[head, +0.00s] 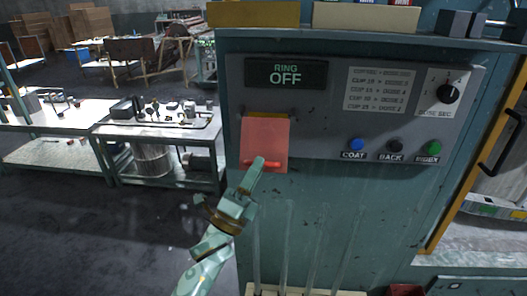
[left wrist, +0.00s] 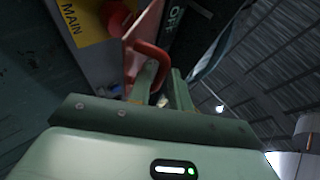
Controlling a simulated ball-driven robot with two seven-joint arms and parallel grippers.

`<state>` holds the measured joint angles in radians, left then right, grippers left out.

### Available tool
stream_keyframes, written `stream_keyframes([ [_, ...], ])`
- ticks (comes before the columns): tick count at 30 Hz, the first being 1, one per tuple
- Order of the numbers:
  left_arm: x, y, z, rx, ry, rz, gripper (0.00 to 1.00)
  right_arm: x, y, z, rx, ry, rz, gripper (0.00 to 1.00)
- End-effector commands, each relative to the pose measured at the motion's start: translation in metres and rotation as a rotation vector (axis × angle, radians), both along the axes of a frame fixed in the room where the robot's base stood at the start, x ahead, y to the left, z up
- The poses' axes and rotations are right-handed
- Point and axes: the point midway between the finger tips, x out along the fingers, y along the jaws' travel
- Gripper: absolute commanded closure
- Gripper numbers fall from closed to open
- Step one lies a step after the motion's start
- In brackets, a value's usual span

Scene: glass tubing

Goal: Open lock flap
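The lock flap (head: 265,138) is a see-through red plate on the grey control panel, hanging down over a yellow plate. Its red handle (head: 272,164) runs along the lower edge. In the left wrist view the flap (left wrist: 143,32) shows nearly edge-on, with a red knob (left wrist: 118,18) behind it. My left gripper (head: 259,165) is at the handle from below. In the left wrist view the handle (left wrist: 150,52) curves around one fingertip, and the other finger (left wrist: 182,92) is to its right. Whether the fingers are clamped on it is unclear. My right gripper is not in view.
The panel carries a "RING OFF" display (head: 286,74), a dial (head: 448,94) and blue, black and green buttons. Clear tubes (head: 290,235) stand below the panel. Workbenches (head: 155,135) are at the left; the floor between is free.

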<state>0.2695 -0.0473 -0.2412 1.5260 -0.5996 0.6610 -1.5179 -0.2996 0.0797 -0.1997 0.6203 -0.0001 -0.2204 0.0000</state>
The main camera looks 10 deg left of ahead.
Motion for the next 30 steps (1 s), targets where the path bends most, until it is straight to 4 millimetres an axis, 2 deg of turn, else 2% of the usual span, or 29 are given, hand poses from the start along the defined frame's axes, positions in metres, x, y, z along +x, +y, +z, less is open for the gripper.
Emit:
stream_keyframes([
  [1, 0.006, -0.004, 0.008, 0.0, -0.001, 0.0, 0.8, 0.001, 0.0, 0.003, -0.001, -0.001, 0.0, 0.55],
  [6, 0.02, -0.012, 0.02, -0.001, 0.0, -0.001, 0.8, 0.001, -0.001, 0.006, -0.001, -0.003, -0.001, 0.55],
  [17, 0.024, -0.015, 0.023, 0.0, 0.002, 0.0, 0.8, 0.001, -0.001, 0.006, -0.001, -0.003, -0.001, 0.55],
  [19, 0.024, -0.015, 0.023, 0.0, 0.001, 0.0, 0.97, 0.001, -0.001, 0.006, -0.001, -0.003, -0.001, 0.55],
  [20, 0.024, -0.015, 0.023, 0.0, 0.001, 0.0, 1.0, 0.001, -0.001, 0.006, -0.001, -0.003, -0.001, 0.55],
  [26, 0.024, -0.015, 0.023, 0.0, 0.004, 0.0, 1.0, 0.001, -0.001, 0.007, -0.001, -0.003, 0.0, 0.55],
  [30, 0.022, -0.014, 0.029, -0.001, 0.028, 0.0, 1.0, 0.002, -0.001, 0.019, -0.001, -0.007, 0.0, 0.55],
])
